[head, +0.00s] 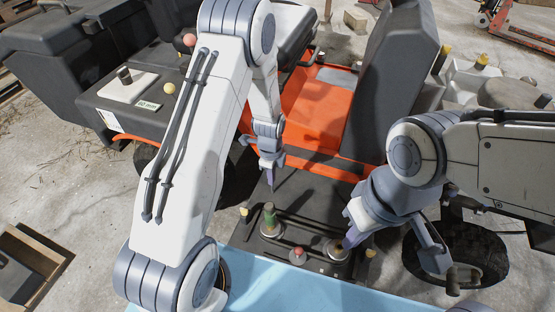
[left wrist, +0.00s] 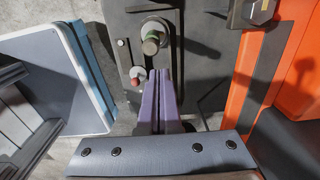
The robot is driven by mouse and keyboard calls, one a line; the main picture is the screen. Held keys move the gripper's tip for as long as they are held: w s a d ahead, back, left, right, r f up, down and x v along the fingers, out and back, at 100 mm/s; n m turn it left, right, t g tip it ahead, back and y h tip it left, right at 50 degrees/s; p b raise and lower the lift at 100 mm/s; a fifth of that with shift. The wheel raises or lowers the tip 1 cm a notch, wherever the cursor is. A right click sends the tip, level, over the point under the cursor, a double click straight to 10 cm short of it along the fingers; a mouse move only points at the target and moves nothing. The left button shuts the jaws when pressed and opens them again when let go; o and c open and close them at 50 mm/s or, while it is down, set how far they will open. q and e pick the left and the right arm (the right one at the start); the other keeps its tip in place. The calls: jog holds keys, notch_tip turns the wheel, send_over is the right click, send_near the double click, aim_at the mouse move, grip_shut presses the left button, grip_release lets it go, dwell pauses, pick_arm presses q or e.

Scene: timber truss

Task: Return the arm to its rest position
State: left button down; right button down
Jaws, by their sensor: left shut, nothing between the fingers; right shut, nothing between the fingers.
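My left arm reaches over the dark control panel (head: 255,245), and my left gripper (head: 271,183) hangs above its far side, pointing down. Its purple fingers are closed together with nothing between them, as the left wrist view (left wrist: 167,80) also shows. My right gripper (head: 347,240) is shut and low at the panel's right side, close to a round lever base (head: 337,250); I cannot tell whether it touches. A green-topped lever (head: 270,216) and a red knob (head: 297,254) stand on the panel between the grippers. Both also show in the left wrist view, the green top (left wrist: 152,42) and red knob (left wrist: 137,73).
An orange floor and seat frame (head: 312,105) and a dark seat back (head: 390,80) lie beyond the panel. A dark console (head: 160,110) with knobs stands to the left. Open concrete floor (head: 65,195) shows at left.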

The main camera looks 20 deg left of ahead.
pick_arm(q)
jog(key=s+d+r+n, duration=0.3)
jog(key=d+r, duration=0.4)
jog(key=r, duration=0.3)
jog(key=s+d+r+n+h, duration=0.1)
jog(key=s+d+r+n, duration=0.25)
jog(key=s+r, duration=0.55)
jog(key=s+d+r+n, duration=0.35)
jog(key=s+r, duration=0.25)
jog(key=s, duration=0.6)
notch_tip(320, 180, up, 24)
jog(key=a+n+p, duration=0.1)
jog(key=p, duration=2.2)
jog(key=shift+s+p, duration=0.2)
jog(key=shift+p, duration=0.1)
jog(key=shift+f, duration=0.1)
